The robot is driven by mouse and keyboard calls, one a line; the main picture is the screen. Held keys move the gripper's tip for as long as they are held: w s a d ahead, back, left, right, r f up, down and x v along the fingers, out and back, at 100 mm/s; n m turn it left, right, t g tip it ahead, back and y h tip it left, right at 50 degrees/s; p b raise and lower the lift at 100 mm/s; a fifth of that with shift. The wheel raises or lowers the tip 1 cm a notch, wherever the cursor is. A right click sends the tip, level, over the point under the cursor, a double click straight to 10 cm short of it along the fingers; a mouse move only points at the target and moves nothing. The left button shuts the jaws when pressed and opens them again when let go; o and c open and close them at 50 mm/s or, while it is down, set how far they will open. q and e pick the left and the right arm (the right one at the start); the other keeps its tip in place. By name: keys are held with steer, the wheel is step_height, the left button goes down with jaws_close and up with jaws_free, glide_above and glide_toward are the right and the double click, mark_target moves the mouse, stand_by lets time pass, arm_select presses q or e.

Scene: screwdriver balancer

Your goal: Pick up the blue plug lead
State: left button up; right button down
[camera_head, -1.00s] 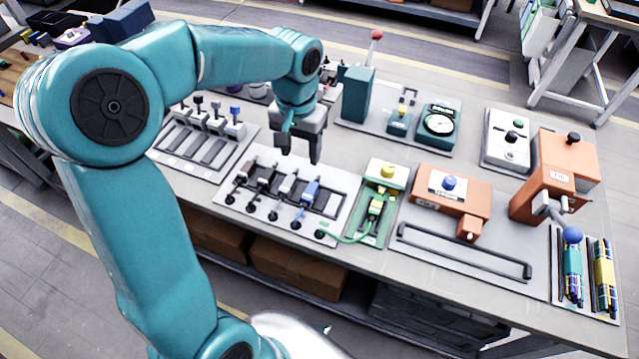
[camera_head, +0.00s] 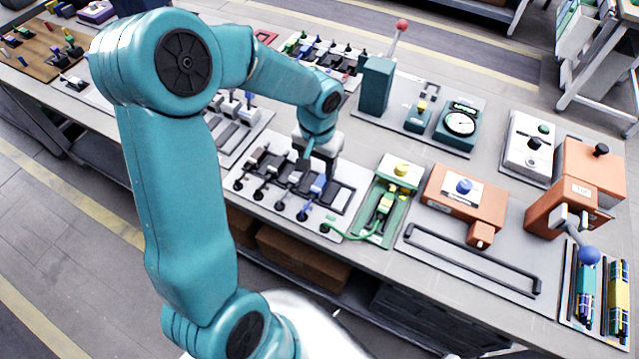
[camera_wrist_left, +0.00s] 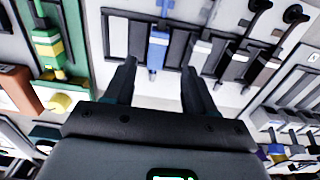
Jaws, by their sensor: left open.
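The blue plug lead (camera_head: 317,188) lies on the grey plug board, toward the right end of a row of plugs. In the left wrist view the blue plug (camera_wrist_left: 158,48) shows just beyond the fingertips, roughly centred between them, with its lead running up out of the picture. My left gripper (camera_wrist_left: 159,68) is open and empty, pointing down above the board. In the head view the left gripper (camera_head: 317,168) is right over the blue plug and partly hides the row. My right gripper is not in view.
White, black and brown plugs sit beside the blue one; a white plug (camera_wrist_left: 201,50) is close to one finger. A green plug (camera_head: 385,203) sits in a green fixture (camera_head: 400,168) to the right. An orange box (camera_head: 450,200) stands further right.

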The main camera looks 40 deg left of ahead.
mark_target(320, 182)
arm_select(q)
steer(key=shift+d+f, duration=0.2)
steer(key=shift+f, duration=2.55)
jaws_close()
steer(key=shift+w, duration=0.1)
